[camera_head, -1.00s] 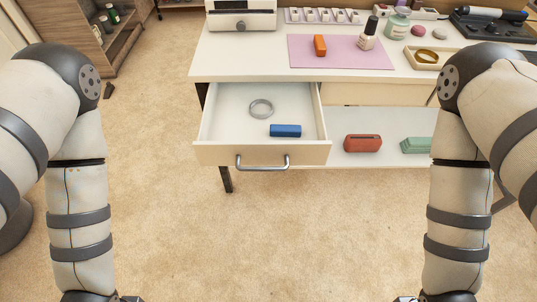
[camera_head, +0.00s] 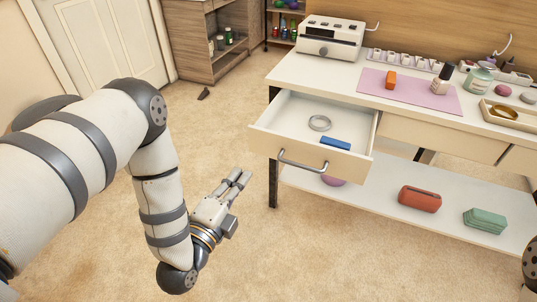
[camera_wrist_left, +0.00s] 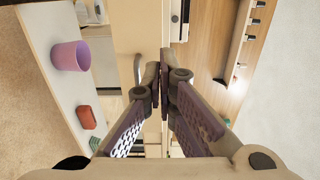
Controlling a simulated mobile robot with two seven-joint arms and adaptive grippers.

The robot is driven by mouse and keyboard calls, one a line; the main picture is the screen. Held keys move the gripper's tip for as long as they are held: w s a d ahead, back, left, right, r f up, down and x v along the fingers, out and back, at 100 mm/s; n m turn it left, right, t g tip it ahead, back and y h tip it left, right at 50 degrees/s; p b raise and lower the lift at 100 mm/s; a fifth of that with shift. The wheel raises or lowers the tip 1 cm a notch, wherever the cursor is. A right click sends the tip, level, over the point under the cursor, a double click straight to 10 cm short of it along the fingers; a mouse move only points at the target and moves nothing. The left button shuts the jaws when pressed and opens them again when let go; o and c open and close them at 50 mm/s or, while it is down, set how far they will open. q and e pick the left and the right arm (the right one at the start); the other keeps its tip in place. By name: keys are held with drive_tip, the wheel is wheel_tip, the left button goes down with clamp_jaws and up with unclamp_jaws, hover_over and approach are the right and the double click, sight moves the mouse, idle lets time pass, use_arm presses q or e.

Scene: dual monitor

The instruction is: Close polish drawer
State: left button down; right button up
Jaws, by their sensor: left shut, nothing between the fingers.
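The polish drawer (camera_head: 265,142) is pulled out from the left side of the white table, in the head view. Its front has a grey bar handle (camera_head: 303,163). A silver ring (camera_head: 319,123) and a blue block (camera_head: 335,143) lie inside. My left gripper (camera_head: 243,178) is shut and empty. It is left of the drawer front, apart from it, over the carpet. In the left wrist view its fingers (camera_wrist_left: 166,58) are together in front of a cream panel. My right gripper is out of view; only a bit of my right arm shows at the right edge.
The tabletop holds a white device (camera_head: 330,38), a pink mat (camera_head: 408,90) and nail supplies. The lower shelf (camera_head: 375,207) holds a red case (camera_head: 420,198), a green case (camera_head: 485,220) and a purple container (camera_head: 332,181). A table leg (camera_head: 273,182) stands below the drawer. Carpet in front is clear.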

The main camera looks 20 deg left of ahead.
sight(269, 134)
use_arm(q)
drive_tip(key=w+b, duration=0.1)
drive_tip(key=w, duration=1.3)
drive_tip(key=shift+d+b, duration=0.15)
drive_tip(key=shift+b, duration=0.15)
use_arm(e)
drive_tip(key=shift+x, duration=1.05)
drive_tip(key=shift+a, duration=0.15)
